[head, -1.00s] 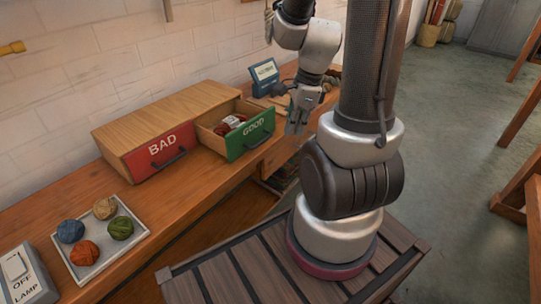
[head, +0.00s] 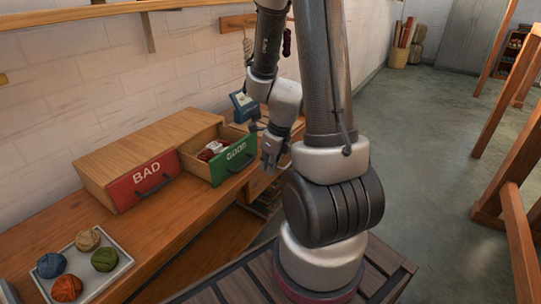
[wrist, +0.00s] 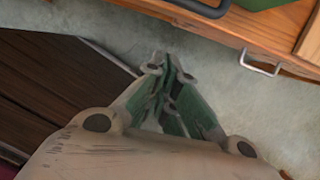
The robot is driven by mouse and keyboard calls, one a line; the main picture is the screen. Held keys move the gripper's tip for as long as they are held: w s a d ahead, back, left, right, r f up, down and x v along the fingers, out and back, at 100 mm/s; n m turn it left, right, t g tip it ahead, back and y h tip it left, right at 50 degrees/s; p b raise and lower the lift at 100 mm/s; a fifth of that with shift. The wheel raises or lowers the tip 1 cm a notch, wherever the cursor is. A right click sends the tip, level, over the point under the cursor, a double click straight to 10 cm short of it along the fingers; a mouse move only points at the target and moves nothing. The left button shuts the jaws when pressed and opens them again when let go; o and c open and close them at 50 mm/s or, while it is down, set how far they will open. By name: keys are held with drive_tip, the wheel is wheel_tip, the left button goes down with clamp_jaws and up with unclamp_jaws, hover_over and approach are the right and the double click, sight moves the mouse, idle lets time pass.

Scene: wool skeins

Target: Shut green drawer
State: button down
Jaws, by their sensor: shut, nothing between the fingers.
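The green drawer (head: 229,164), marked GOOD, stands pulled out of the wooden cabinet (head: 150,140) on the bench. A red and white skein (head: 212,150) lies in it. Its dark handle (head: 243,164) is on the front face. My gripper (head: 270,169) is shut and empty, just to the right of the green front, with a small gap in the head view. In the wrist view my gripper (wrist: 165,75) points at the floor beside the bench edge, and a corner of the green front (wrist: 255,4) and the dark handle (wrist: 205,8) show at the top.
The red drawer (head: 145,179), marked BAD, is shut. A tray (head: 122,262) with several yarn balls lies at the front left. A blue sign (head: 244,106) stands behind the drawer. A bench drawer with a metal handle (wrist: 262,65) is near my gripper.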

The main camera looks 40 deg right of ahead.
drive_tip(key=shift+w+a+f, duration=0.25)
drive_tip(key=shift+w+f, duration=0.05)
drive_tip(key=shift+w, duration=0.4)
drive_tip(key=shift+w+a+f, duration=0.3)
drive_tip(key=shift+w, duration=0.45)
drive_tip(key=shift+w+a+f, duration=0.25)
drive_tip(key=shift+w+f, duration=0.05)
drive_tip(key=shift+w, duration=0.4)
